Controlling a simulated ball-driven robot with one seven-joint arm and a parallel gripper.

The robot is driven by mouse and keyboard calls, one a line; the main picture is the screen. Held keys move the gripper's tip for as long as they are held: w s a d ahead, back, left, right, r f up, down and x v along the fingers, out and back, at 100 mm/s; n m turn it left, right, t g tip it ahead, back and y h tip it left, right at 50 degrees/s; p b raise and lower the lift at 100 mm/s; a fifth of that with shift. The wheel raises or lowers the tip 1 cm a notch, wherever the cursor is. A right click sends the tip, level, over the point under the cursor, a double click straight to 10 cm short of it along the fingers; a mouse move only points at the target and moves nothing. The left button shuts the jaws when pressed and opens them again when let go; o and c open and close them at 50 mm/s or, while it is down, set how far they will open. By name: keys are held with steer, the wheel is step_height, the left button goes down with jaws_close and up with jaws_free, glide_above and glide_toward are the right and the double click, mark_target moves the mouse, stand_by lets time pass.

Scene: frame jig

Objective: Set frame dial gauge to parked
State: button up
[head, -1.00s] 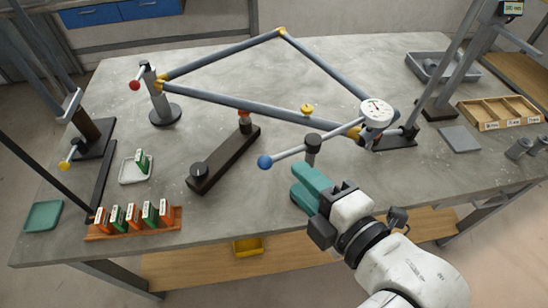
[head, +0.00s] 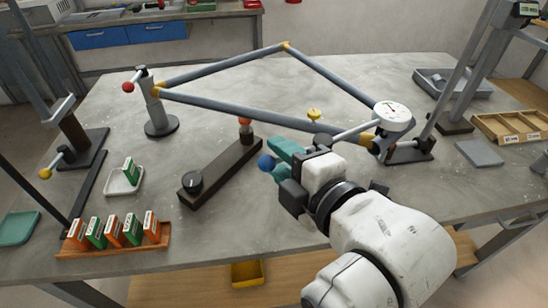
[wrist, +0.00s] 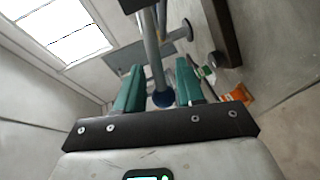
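The dial gauge (head: 393,115) has a round white face and sits at the right corner of the grey tube frame (head: 238,106). A grey lever runs left from beside the gauge to a blue ball knob (head: 266,162). My gripper (head: 281,157) is at the knob end of the lever, and its teal fingers partly hide the lever and its post. In the wrist view, the open fingers (wrist: 159,88) stand on either side of the lever, with the blue knob (wrist: 163,98) between them. Narrow gaps show beside the knob.
A dark bar with a black knob (head: 191,183) lies left of my gripper. A rack of orange and green blocks (head: 113,248) and a white tray (head: 124,187) are at the left. A wooden sectioned box (head: 508,126) and grey bin (head: 452,83) are at the right.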

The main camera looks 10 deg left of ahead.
steer(key=shift+x, duration=1.25)
steer(key=shift+c, duration=0.3)
jaws_close()
